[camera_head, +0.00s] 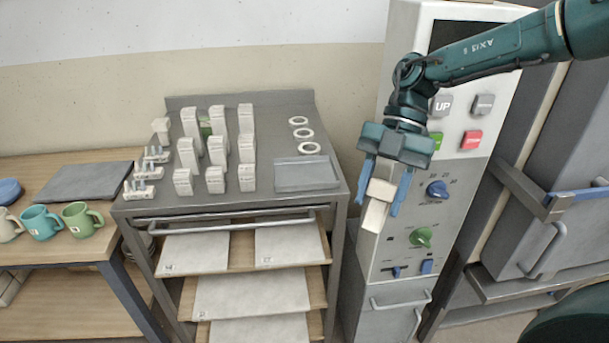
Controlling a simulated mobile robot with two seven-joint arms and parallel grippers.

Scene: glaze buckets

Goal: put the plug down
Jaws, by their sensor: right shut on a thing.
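My right gripper (383,190) hangs down in front of the control cabinet, with its blue fingers shut on a cream block-shaped plug (376,213). The plug is tilted a little, in the air, to the right of the grey metal cart (268,203). My left gripper is not in view.
The cart top carries several upright pale blocks (218,148), small pronged pieces (142,188), three white rings (304,133) and a shallow grey tray (306,174) that looks empty. The control cabinet (455,185) has knobs and buttons. Mugs (82,220) stand on the left table.

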